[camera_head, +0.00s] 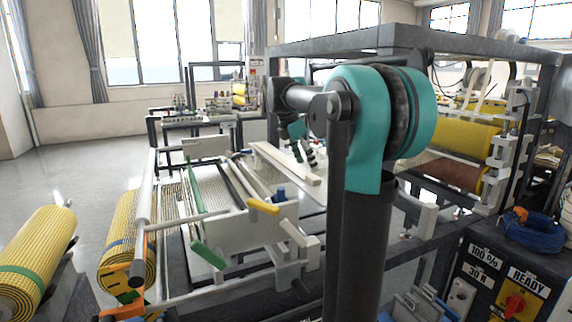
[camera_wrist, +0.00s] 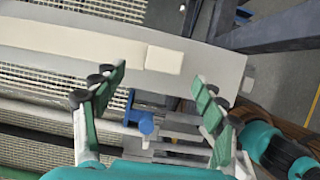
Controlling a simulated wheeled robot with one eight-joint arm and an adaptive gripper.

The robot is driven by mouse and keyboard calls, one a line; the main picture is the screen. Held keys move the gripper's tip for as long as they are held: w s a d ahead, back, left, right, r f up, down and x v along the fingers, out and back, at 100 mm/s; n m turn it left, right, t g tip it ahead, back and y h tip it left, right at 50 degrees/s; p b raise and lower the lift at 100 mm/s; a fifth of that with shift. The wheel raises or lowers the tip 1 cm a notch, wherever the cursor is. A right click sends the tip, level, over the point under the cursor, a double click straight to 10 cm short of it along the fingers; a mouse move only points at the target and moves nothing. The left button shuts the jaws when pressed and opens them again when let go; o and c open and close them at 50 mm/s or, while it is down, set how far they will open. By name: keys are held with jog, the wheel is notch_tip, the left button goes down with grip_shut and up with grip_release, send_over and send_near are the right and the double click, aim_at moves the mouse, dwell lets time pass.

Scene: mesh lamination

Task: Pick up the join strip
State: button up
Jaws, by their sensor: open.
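A long cream strip, which I take to be the join strip (camera_wrist: 75,42), lies across a white plate (camera_wrist: 228,67) in the wrist view. A paler raised block (camera_wrist: 164,60) sits at its right end. My gripper (camera_wrist: 158,80) is open, with its green-padded fingers spread on either side of that block. The fingers look empty, and I cannot tell how far they are above the strip. In the head view the strip (camera_head: 283,162) shows as a pale bar on the machine, with my gripper (camera_head: 304,152) close by its right side. My arm hides part of this area.
A blue knob (camera_wrist: 139,118) stands below the strip in the wrist view. The head view shows a yellow handle (camera_head: 263,206), a green handle (camera_head: 209,255) and yellow mesh rolls (camera_head: 40,258) at the left. A grey frame (camera_head: 440,42) stands at the right.

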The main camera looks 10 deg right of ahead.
aim_at(314, 176)
jog(key=shift+s+d+x, duration=0.1)
jog(key=shift+x, duration=1.2)
jog(key=shift+s+d+x, duration=0.1)
jog(key=shift+x, duration=1.2)
jog(key=shift+r, duration=0.1)
jog(key=c, duration=1.3)
